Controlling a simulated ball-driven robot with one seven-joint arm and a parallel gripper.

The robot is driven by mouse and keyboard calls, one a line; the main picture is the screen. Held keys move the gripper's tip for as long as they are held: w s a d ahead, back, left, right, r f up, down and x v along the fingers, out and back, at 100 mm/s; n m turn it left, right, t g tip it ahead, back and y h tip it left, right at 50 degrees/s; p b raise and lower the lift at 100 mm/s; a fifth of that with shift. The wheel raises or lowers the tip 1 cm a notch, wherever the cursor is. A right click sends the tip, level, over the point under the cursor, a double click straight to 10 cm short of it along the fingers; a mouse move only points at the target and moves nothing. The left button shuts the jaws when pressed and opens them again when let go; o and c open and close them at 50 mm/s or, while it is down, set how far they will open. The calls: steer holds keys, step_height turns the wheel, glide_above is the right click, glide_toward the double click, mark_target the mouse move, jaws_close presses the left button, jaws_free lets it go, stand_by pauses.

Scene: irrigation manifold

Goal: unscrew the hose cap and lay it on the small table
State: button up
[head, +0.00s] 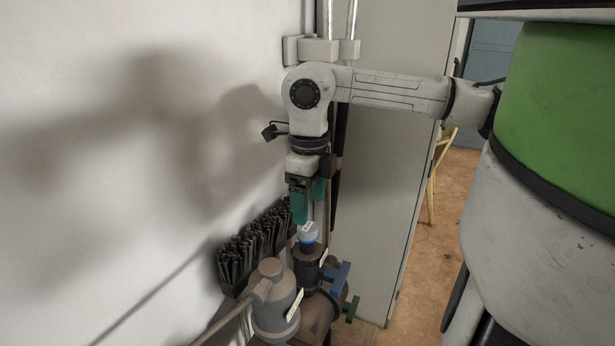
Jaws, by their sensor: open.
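A pale grey cap with a blue ring (308,233), apparently the hose cap, sits upright on a dark fitting (308,262) of the manifold. My gripper (308,211) points down with its teal fingers apart and empty. Its fingertips are at or just above the top of the cap; the exact gap cannot be told from this view. I cannot make out the small table in this view.
A grey rounded pipe body (273,297) stands front left of the cap. Blue (338,277) and green (351,308) handles stick out to the right. A grey panel (385,180) rises behind. Yellow legs (437,176) stand beyond.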

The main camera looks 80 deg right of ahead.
mark_target(308, 227)
steer(key=shift+f+p, duration=0.45)
steer(key=shift+f, duration=2.3)
steer(key=c, duration=1.3)
steer(key=shift+o, duration=0.2)
steer(key=shift+f+n+b, duration=0.15)
steer(key=shift+n+b, duration=0.25)
steer(key=shift+b, duration=0.05)
steer(key=shift+n+b, duration=1.1)
steer(key=shift+n, duration=0.2)
steer(key=shift+n+b, duration=0.35)
steer(key=shift+n, duration=0.35)
steer(key=shift+w+r, duration=0.1)
steer(key=shift+r, duration=0.1)
